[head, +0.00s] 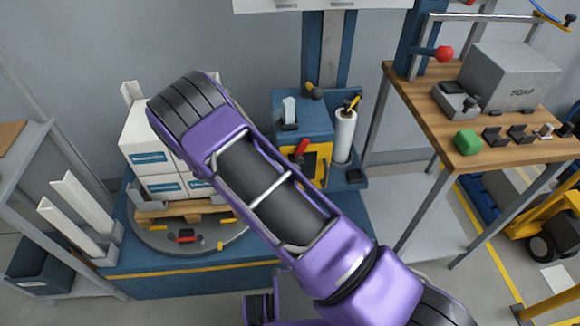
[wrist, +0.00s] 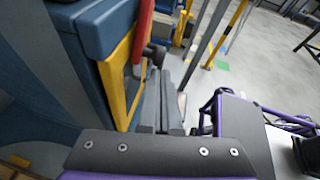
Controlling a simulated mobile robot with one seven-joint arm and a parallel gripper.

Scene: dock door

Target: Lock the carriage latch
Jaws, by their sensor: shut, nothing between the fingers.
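A yellow carriage frame (head: 318,160) with a dark opening sits on the front of the blue mast unit. In the wrist view, the yellow frame (wrist: 117,85) is on the left and the red handle (wrist: 143,28) is at the top, close beyond my fingers. My gripper (wrist: 161,90) is shut and empty, beside the yellow frame; I cannot tell whether it touches anything. My arm hides the gripper in the head view. Which part is the latch is unclear.
A white film roll (head: 345,136) stands right of the frame. Stacked boxes (head: 150,140) sit on a pallet on the round turntable (head: 150,238) at left. A wooden bench (head: 455,130) with a grey box and green block is at right.

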